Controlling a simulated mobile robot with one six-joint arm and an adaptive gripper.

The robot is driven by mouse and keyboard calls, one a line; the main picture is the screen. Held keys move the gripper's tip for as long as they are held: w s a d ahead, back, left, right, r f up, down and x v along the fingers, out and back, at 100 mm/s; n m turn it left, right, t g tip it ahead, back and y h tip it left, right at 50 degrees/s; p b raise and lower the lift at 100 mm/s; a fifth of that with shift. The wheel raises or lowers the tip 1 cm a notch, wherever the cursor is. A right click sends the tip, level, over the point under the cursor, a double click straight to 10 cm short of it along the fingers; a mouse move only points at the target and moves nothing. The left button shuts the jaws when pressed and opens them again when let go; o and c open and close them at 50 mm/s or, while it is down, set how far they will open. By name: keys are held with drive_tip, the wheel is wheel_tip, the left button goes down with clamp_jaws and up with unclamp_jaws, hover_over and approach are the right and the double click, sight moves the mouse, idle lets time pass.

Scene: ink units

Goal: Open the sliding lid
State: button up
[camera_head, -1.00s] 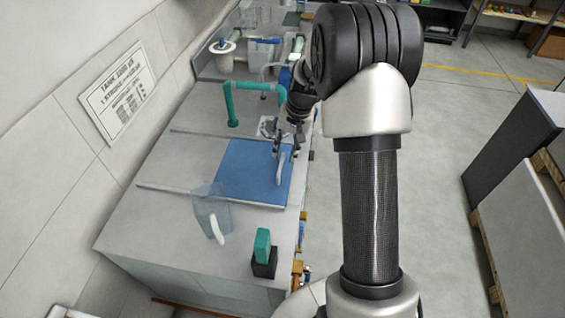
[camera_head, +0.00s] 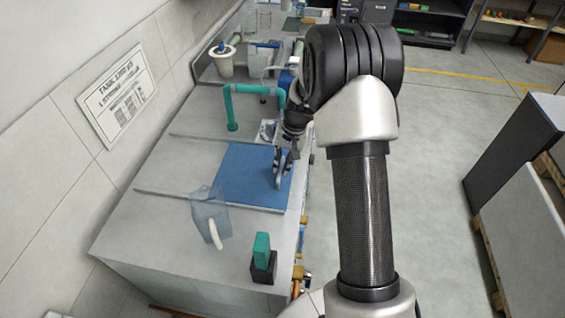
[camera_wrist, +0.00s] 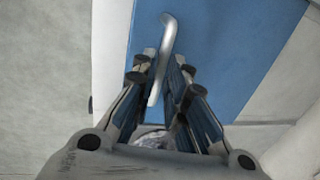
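The sliding lid is a flat blue panel (camera_head: 240,178) set in the grey top of the long tank bench. It also fills the middle of the wrist view (camera_wrist: 235,50). A pale bar handle (camera_head: 279,176) stands near its right edge. In the wrist view the handle (camera_wrist: 168,32) runs up between my fingers. My gripper (camera_head: 283,157) is down at the handle. In the wrist view my gripper (camera_wrist: 165,65) has its fingers apart, one on each side of the handle. I cannot make out firm contact on either side.
Raised rails border the lid on the bench top. A green pipe (camera_head: 231,105) rises behind it. A clear jug (camera_head: 207,215) and a green block in a black holder (camera_head: 262,255) stand in front. Open floor lies to the right.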

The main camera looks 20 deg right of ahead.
clamp_jaws()
idle(0.3)
drive_tip(key=p, duration=0.4)
hover_over(229, 168)
drive_tip(key=shift+a, duration=0.1)
drive_tip(key=o, duration=0.5)
unclamp_jaws()
wheel_tip(229, 168, up, 12)
drive_tip(key=s+d, duration=0.1)
drive_tip(key=d, duration=0.1)
drive_tip(key=shift+s, duration=0.15)
